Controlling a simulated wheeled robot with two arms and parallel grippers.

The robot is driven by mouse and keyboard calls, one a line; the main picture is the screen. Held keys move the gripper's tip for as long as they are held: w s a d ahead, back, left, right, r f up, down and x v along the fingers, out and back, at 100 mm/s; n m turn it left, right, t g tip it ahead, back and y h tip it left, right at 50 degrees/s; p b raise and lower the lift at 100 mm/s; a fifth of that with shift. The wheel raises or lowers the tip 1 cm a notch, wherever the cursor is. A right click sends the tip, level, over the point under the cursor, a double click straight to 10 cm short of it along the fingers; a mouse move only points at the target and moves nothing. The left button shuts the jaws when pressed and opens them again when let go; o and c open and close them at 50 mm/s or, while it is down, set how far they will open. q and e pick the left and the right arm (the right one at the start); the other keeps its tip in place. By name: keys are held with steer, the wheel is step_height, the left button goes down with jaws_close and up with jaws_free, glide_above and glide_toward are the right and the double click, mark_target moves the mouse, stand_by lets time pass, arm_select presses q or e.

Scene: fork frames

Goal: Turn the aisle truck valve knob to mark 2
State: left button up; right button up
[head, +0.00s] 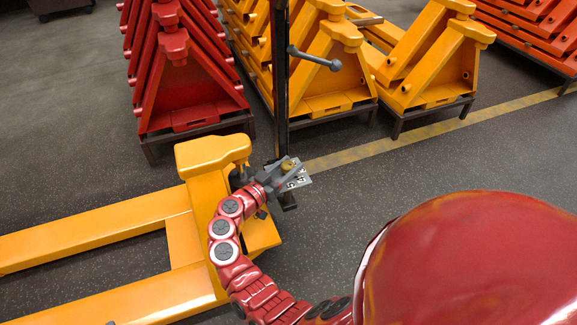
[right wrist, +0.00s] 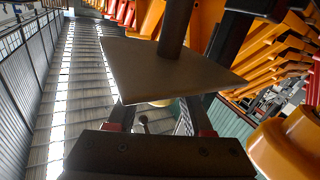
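The aisle truck (head: 95,230) is a yellow pallet truck at the left of the head view, with a dark upright mast (head: 280,75). A small tan valve knob (head: 288,165) sits by a pale plate with dark marks (head: 300,181) at the mast's foot. My right gripper (head: 283,174) is at the knob. In the right wrist view the plate (right wrist: 140,62) hides my fingertips and most of the knob (right wrist: 160,103), which shows between the spread fingers. I cannot tell whether they touch it. The marks are too small to read. My left gripper is out of view.
A dark handle (head: 315,58) sticks out from the mast to the right. Red (head: 185,90) and yellow (head: 325,75) stacked frames stand on low racks behind. Grey floor is free left of the racks and right of the mast.

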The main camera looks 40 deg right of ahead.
jaws_close()
